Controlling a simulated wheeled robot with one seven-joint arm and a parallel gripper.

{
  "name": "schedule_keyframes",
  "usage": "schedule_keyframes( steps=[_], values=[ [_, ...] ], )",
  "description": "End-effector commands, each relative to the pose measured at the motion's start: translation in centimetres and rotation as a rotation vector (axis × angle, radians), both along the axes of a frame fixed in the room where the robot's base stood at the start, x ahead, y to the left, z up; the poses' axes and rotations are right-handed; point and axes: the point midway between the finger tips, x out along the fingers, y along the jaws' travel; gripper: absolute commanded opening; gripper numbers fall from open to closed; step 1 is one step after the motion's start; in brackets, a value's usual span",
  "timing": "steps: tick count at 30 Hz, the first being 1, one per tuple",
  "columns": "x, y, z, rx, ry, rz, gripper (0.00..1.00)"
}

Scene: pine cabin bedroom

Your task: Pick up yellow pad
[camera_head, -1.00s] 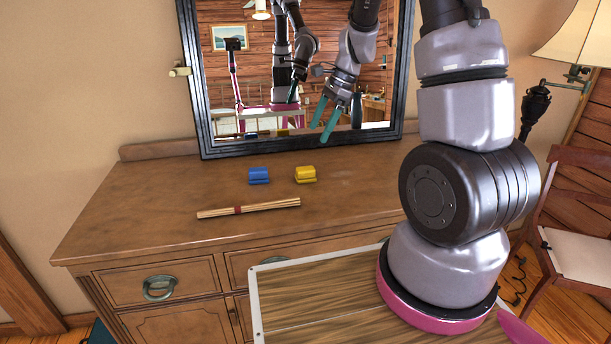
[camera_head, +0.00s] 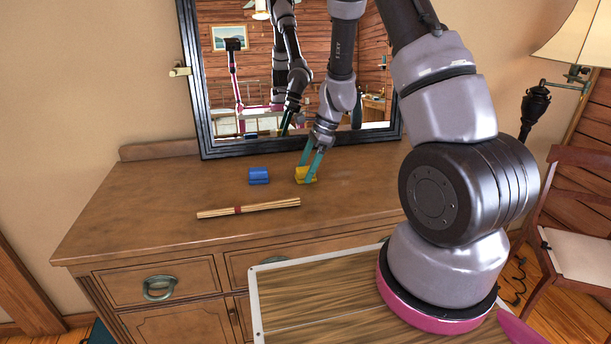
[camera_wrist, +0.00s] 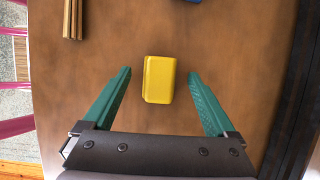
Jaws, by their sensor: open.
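The yellow pad (camera_head: 300,174) is a small block on the wooden dresser top, to the right of a blue one. In the wrist view the yellow pad (camera_wrist: 159,79) lies ahead, between the lines of my two fingers and apart from both. My gripper (camera_head: 311,168) has teal fingers that reach down at the pad and partly cover it in the head view. The wrist view shows my gripper (camera_wrist: 161,82) open and empty, with one finger on each side of the pad.
A blue pad (camera_head: 259,176) lies left of the yellow one. A bundle of sticks (camera_head: 248,208) lies in front of them. A black-framed mirror (camera_head: 205,120) stands at the dresser's back, close behind my gripper. The dresser top (camera_head: 130,210) is clear at the left.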

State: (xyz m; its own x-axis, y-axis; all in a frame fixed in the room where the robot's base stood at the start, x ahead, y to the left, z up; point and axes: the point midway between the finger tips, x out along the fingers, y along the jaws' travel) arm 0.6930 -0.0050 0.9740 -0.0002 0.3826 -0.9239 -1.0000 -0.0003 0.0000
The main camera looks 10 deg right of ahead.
Motion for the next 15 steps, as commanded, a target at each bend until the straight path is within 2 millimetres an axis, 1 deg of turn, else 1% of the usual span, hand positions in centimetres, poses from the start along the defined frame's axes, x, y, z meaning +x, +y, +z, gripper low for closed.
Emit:
schedule_keyframes(
  steps=[1,3,10,11,12,14,15],
  values=[
    [-0.03,0.17,-0.54,0.000,0.002,0.000,0.91],
    [0.02,0.35,-0.86,0.000,0.000,-0.001,0.91],
    [0.04,0.40,-0.95,0.000,-0.001,0.000,0.91],
    [0.04,0.40,-0.95,0.000,-0.001,0.000,0.80],
    [0.05,0.40,-0.95,0.000,-0.001,0.000,0.65],
    [0.05,0.40,-0.94,0.000,-0.001,0.000,0.42],
    [0.05,0.40,-0.94,0.000,-0.001,0.000,0.26]
  ],
)
